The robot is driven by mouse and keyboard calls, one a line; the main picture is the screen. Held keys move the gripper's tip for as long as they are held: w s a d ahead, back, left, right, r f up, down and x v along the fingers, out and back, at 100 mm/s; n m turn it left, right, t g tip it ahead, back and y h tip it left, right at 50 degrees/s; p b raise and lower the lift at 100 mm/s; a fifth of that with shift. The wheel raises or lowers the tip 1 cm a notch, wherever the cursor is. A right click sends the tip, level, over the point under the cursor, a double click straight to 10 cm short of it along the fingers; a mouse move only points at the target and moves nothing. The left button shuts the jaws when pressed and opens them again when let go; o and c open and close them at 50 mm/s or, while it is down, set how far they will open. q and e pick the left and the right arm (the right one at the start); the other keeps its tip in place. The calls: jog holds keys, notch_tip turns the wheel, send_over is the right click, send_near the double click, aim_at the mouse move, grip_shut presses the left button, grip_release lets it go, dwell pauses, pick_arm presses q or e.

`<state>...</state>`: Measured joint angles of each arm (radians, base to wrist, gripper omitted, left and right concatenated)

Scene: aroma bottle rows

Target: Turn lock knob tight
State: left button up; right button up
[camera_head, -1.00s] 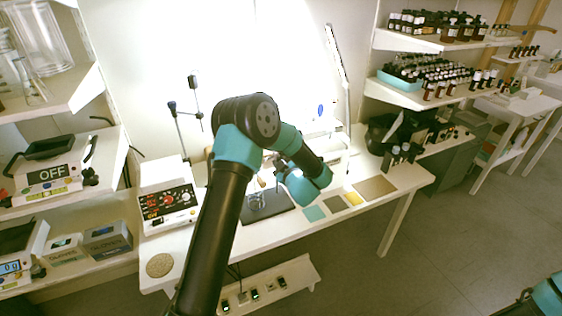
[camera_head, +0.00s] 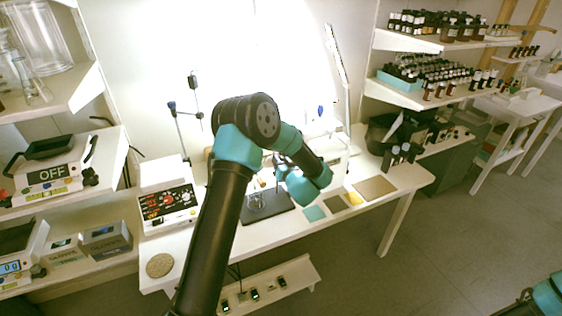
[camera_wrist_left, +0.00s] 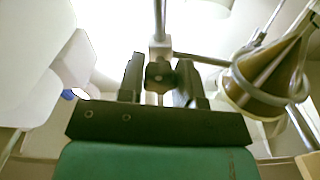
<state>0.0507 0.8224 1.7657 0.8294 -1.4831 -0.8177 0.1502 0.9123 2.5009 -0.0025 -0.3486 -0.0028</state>
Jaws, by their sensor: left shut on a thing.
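The lock knob (camera_wrist_left: 160,76) is black and lobed. It sits on a small clamp block (camera_wrist_left: 160,50) on an upright metal rod (camera_wrist_left: 159,18) in the left wrist view. My left gripper (camera_wrist_left: 161,84) has its two dark fingers on either side of the knob and is shut on it. In the head view my left arm reaches over the white bench (camera_head: 215,240), and its wrist hides the fingers and the knob. My right gripper is not in view; only a part of my right arm shows at the lower right corner.
In the left wrist view a brown cone (camera_wrist_left: 270,85) sits in a ring close right of the fingers. A glass beaker (camera_head: 256,201) stands on a dark plate (camera_head: 268,213) below my wrist. A control box (camera_head: 168,206) stands at left. Bottle shelves line the right.

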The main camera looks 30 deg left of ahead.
pick_arm(q)
jog(key=shift+m, duration=0.6)
jog(key=o, duration=0.9)
jog(key=shift+o, duration=0.2)
jog(key=shift+d, duration=0.1)
jog(key=v, duration=1.7)
jog(key=shift+s, duration=0.2)
